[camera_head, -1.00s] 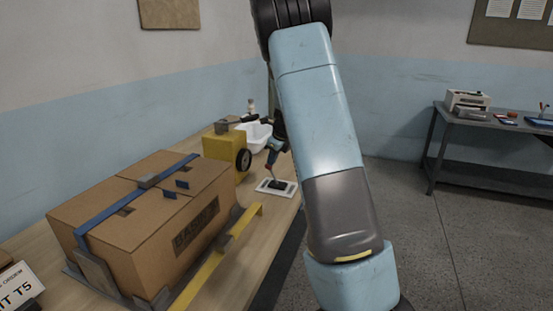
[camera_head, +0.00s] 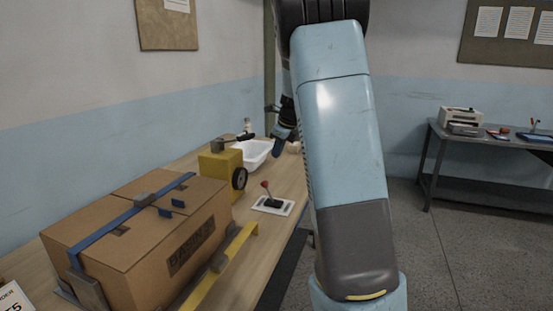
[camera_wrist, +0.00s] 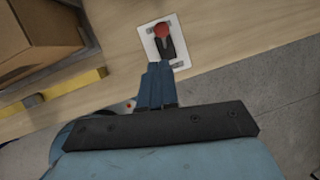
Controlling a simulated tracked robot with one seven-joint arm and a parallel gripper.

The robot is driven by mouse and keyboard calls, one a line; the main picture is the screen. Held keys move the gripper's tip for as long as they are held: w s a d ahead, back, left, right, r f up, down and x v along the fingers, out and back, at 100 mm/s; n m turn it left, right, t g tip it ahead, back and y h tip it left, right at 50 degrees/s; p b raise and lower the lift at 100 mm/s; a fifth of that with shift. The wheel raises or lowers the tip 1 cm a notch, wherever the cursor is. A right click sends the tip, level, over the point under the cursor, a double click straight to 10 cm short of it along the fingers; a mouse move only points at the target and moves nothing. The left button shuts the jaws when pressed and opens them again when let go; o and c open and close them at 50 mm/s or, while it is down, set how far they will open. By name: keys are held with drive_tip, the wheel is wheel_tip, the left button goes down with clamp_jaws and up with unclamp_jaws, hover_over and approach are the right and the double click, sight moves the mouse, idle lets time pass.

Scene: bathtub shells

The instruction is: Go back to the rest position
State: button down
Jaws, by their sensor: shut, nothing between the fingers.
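My gripper (camera_wrist: 158,72) shows in the wrist view as blue fingers held together, shut and empty. Beyond its tips lies a white plate with a red-knobbed lever (camera_wrist: 163,32), and the fingers are apart from it as far as I can tell. In the head view my gripper (camera_head: 277,150) hangs beyond the lever (camera_head: 266,187), partly behind my light-blue arm. The lever stands on its plate near the table's right edge.
A strapped cardboard box (camera_head: 130,235) sits on the wooden table (camera_head: 240,285) beside a yellow bar (camera_head: 222,265). A yellow machine (camera_head: 215,175) and a white tub (camera_head: 255,154) stand farther back. A grey bench (camera_head: 480,140) stands at right. Open floor (camera_head: 440,250) lies between.

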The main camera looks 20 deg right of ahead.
idle(0.5)
drive_tip(key=s+a+r+n, duration=0.5)
drive_tip(key=s+n, duration=0.2)
drive_tip(key=s, duration=0.3)
drive_tip(key=s+a+r+n, duration=0.4)
drive_tip(key=s+n, duration=0.4)
drive_tip(key=s, duration=0.2)
drive_tip(key=s+a+n+h, duration=0.1)
drive_tip(key=s+a+n, duration=0.1)
drive_tip(key=s+n, duration=0.4)
drive_tip(key=s+a+f+n+t, duration=0.1)
drive_tip(key=s+a+n, duration=0.1)
drive_tip(key=s+n, duration=0.5)
drive_tip(key=s, duration=0.5)
drive_tip(key=shift+s+a+f+n+t+h, duration=0.25)
drive_tip(key=shift+a+f+n+t+h, duration=0.05)
drive_tip(key=shift+a+h, duration=0.1)
